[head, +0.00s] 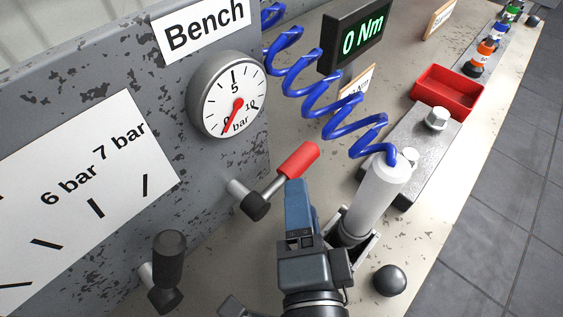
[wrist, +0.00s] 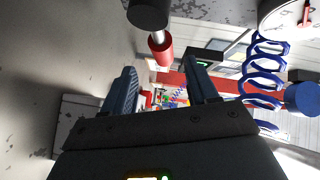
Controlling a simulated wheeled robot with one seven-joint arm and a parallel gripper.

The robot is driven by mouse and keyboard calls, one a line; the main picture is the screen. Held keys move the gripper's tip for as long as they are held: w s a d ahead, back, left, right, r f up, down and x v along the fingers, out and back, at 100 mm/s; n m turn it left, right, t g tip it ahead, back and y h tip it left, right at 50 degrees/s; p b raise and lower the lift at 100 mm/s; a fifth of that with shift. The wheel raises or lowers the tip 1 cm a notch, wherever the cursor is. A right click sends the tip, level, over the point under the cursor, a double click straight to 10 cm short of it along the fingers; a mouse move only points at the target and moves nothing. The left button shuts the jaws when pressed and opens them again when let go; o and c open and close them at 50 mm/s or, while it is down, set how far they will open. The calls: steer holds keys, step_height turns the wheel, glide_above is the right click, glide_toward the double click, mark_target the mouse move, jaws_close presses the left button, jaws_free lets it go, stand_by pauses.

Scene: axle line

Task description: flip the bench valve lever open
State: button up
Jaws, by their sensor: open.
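The bench valve lever has a red grip (head: 298,160) on a metal rod from a dark hub (head: 256,206) on the grey panel. It points out to the right and slightly up. My gripper (head: 296,187) is just below the red grip in the head view; one blue finger shows clearly there. In the wrist view, my gripper (wrist: 165,80) has its two fingers spread and empty, with the red grip (wrist: 161,50) ahead and slightly above the gap. No contact is visible. The bench gauge (head: 227,95) has its red needle near 0.
A black regulator knob (head: 169,258) stands at lower left beside a dial plate (head: 85,200). A blue coiled hose (head: 320,105) runs to a white tool (head: 378,195) right of my gripper. A red tray (head: 449,90) and a 0 Nm display (head: 357,35) lie beyond.

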mark_target(299, 175)
steer(key=shift+w+r, duration=0.15)
steer(key=shift+w, duration=0.05)
steer(key=shift+w+a, duration=0.1)
steer(key=shift+w, duration=0.2)
steer(key=shift+w+a+f+p, duration=0.15)
steer(key=shift+w+p, duration=0.2)
steer(key=shift+w, duration=0.8)
steer(key=shift+w+a+f+p, duration=0.15)
steer(key=shift+w+p, duration=0.25)
steer(key=shift+w, duration=0.7)
steer(key=shift+w+a+f+p, duration=0.15)
steer(key=shift+w+p, duration=0.2)
steer(key=shift+w, duration=0.8)
jaws_close()
